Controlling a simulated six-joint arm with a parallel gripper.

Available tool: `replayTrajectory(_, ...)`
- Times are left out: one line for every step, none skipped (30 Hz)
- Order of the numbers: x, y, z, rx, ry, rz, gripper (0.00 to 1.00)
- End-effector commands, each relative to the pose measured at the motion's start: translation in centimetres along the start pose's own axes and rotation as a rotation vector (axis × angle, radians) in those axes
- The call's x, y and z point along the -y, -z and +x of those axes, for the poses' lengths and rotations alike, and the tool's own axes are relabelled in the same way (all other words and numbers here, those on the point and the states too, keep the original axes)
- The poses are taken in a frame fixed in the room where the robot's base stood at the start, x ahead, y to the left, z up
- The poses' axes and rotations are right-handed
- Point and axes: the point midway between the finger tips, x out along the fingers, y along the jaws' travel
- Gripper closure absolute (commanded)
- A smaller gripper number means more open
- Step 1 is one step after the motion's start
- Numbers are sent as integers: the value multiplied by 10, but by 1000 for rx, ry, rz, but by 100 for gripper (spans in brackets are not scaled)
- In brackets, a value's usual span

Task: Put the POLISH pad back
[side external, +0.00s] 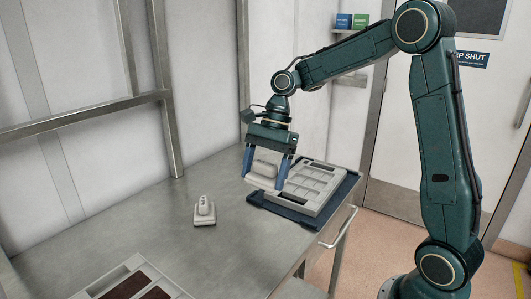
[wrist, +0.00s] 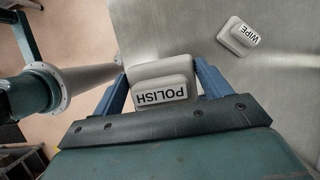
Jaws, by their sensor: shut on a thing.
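My gripper (side external: 265,180) points down over the steel table, its two blue fingers on either side of the POLISH pad (wrist: 158,72). The pad is a pale grey block with a raised top and a white label reading POLISH, upside down in the wrist view. In the side view the pad (side external: 263,168) is between the fingers, by the left edge of a pale compartment tray (side external: 318,203). I cannot tell whether the pad's underside touches anything. The WIPE pad (side external: 204,213) stands on the bare table to the left; it also shows in the wrist view (wrist: 239,37).
The tray rests on a dark blue base (side external: 283,212) near the table's right edge. Another tray with dark brown recesses (side external: 132,281) lies at the front left. A metal handle (side external: 339,229) projects from the table's right side. The table's middle is clear around the WIPE pad.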

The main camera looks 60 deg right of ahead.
Motion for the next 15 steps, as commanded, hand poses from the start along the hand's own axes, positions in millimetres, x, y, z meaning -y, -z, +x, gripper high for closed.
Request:
replayTrajectory(-1,3,9,0,-5,2,42)
replayTrajectory(-1,6,14,-1,-3,0,42)
replayTrajectory(-1,8,22,1,-5,0,42)
replayTrajectory(-1,11,27,1,-4,2,42)
replayTrajectory(-1,13,32,1,-5,1,42)
replayTrajectory(-1,16,39,-1,-4,1,42)
replayTrajectory(-1,19,44,0,-4,1,42)
replayTrajectory(-1,21,50,0,-4,1,42)
replayTrajectory(-1,24,57,1,-5,2,42)
replayTrajectory(-1,26,62,-1,-4,1,42)
replayTrajectory(-2,28,67,-1,-5,1,42)
replayTrajectory(-1,31,74,0,-4,1,42)
replayTrajectory(-1,33,78,0,-5,2,42)
replayTrajectory(-1,35,82,0,-3,1,42)
replayTrajectory(-1,37,87,-1,-4,0,42)
